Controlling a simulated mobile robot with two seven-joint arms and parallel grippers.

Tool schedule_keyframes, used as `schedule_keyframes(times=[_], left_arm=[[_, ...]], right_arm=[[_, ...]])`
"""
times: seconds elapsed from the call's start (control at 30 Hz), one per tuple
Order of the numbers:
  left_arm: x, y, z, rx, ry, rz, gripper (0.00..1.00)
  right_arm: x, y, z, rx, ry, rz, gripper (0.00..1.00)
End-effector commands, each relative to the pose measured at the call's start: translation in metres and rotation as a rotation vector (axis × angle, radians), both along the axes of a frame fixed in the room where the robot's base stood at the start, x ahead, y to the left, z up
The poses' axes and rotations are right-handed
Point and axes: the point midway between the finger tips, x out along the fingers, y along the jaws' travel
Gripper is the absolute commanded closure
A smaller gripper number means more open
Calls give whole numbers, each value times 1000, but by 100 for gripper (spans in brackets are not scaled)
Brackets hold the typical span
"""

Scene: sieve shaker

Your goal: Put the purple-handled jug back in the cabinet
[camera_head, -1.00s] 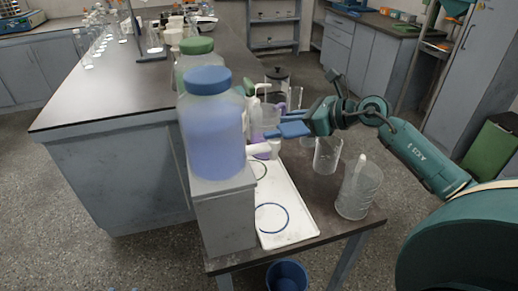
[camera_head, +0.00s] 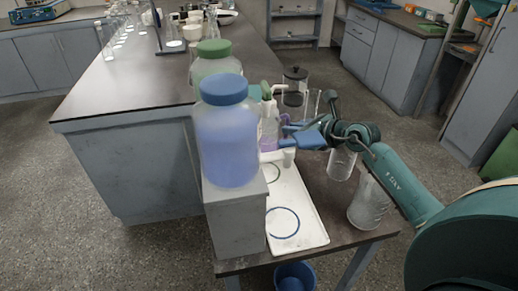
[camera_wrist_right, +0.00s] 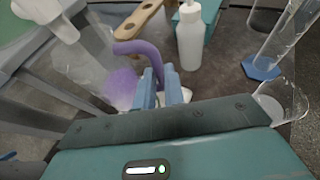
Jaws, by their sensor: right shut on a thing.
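The purple-handled jug is clear, and its curved purple handle (camera_wrist_right: 141,50) shows in the right wrist view. Its clear body lies left of the handle. My right gripper (camera_wrist_right: 160,92) is shut on the handle, with one blue finger on each side. In the head view my right gripper (camera_head: 290,136) is at the side bench, behind and right of the big blue-lidded bottle (camera_head: 225,130). The jug is hard to make out there among bottles and glassware. Grey cabinets (camera_head: 385,52) stand at the back right; which one the task means I cannot tell. My left gripper is not in view.
A white tray (camera_head: 307,225) with a blue ring lies on the side bench. Glass beakers (camera_head: 368,204) stand right of it, close to my right arm. A white bottle (camera_wrist_right: 190,38) stands near the gripper. A blue bucket (camera_head: 294,277) is on the floor.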

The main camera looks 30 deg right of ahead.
Motion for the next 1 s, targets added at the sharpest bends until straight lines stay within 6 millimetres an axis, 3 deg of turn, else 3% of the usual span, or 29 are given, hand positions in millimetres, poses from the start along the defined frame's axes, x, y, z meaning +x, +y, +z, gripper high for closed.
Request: schedule_keyframes(times=[0.03, 0.2, 0.5, 0.6, 1.0], left_arm=[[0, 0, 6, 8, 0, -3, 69], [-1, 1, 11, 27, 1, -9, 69], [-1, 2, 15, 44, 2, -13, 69], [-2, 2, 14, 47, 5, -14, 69], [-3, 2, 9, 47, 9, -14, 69]], right_arm=[[4, 15, 6, 6, -6, 3, 100], [13, 52, 5, 6, -4, 3, 100], [22, 89, 3, 4, -3, 1, 100], [23, 96, 0, 4, -1, 0, 100], [23, 94, -34, 2, -1, 1, 100]])
